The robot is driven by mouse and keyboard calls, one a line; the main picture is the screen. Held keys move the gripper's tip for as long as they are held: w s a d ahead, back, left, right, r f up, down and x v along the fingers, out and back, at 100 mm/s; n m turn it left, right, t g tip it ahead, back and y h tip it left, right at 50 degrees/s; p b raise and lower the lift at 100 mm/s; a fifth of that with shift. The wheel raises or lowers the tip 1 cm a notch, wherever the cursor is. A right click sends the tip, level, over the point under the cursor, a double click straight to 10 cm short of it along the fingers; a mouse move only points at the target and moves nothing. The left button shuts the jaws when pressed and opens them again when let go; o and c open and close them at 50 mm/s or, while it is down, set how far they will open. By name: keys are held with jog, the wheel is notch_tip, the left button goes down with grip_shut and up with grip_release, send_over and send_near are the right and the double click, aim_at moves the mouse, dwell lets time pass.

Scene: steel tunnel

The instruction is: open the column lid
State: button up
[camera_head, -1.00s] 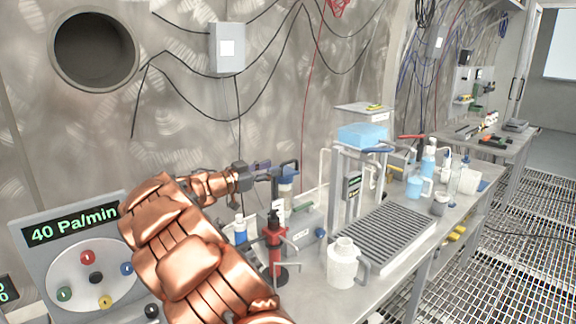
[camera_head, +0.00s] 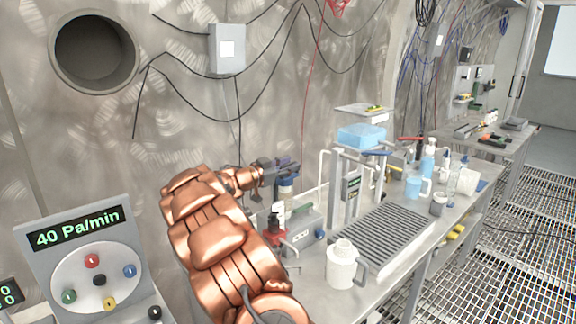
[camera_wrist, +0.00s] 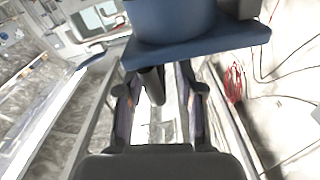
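My copper-coloured arm reaches over the bench, and my gripper (camera_head: 287,163) is at the column's top. A blue cap-like piece (camera_head: 286,183), which looks like the column lid, shows just below the gripper. In the wrist view this blue piece (camera_wrist: 195,48) is large at the top, with a dark stub (camera_wrist: 153,86) hanging below it. My gripper's two fingers (camera_wrist: 158,110) are apart, one on each side of the stub, with gaps visible. I cannot tell whether either touches it. The lower column is mostly hidden by my arm.
A white jug (camera_head: 342,265) stands beside a ribbed grey tray (camera_head: 385,237). A metal frame holds a blue box (camera_head: 362,137) to the right. A red-topped device (camera_head: 274,226) is partly behind my arm. A 40 Pa/min panel (camera_head: 82,262) is at lower left.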

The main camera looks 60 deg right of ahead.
grip_shut()
